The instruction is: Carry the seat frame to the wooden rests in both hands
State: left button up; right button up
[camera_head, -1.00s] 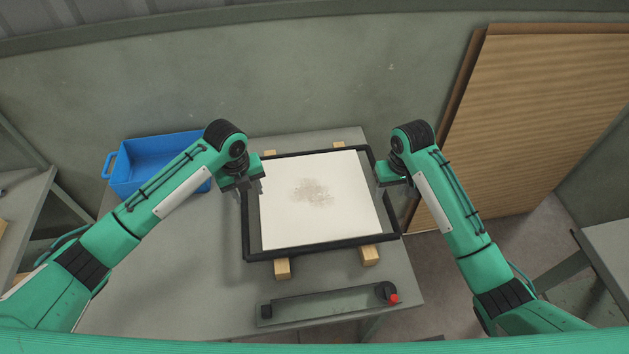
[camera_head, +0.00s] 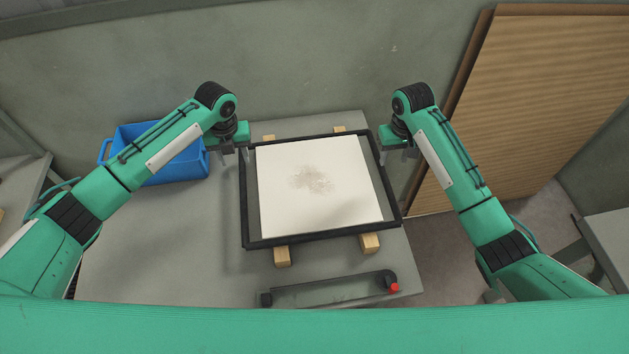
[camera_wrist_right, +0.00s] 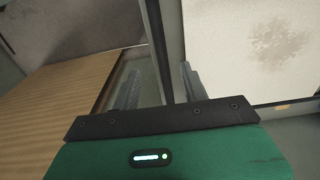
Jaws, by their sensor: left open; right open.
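The seat frame is a black rectangular frame (camera_head: 322,236) with a stained white panel (camera_head: 300,212) inside. It lies flat across two wooden rests (camera_head: 282,258) on the grey table; their ends show beyond its near and far edges. My left gripper (camera_head: 235,158) is open and empty by the frame's left bar, near the far corner. My right gripper (camera_head: 394,156) is open and empty by the right bar. In the right wrist view, the black bar (camera_wrist_right: 155,45) runs between the open fingers of the right gripper (camera_wrist_right: 160,85); contact cannot be told.
A blue bin (camera_head: 180,168) stands at the table's far left. A wooden panel (camera_head: 530,100) leans on the wall at right. The table's left part (camera_head: 160,245) is clear.

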aim_at(242, 179)
pick_arm(q)
notch_tip(242, 179, down, 10)
jog(key=shift+f, duration=0.2)
pick_arm(e)
notch_tip(242, 179, down, 10)
jog(key=shift+f, duration=0.2)
pick_arm(q)
jog(key=shift+c, duration=0.3)
pick_arm(e)
jog(key=shift+c, duration=0.3)
pick_arm(q)
grip_shut()
pick_arm(e)
grip_shut()
pick_arm(q)
jog(key=shift+r, duration=0.1)
pick_arm(e)
jog(key=shift+r, duration=0.1)
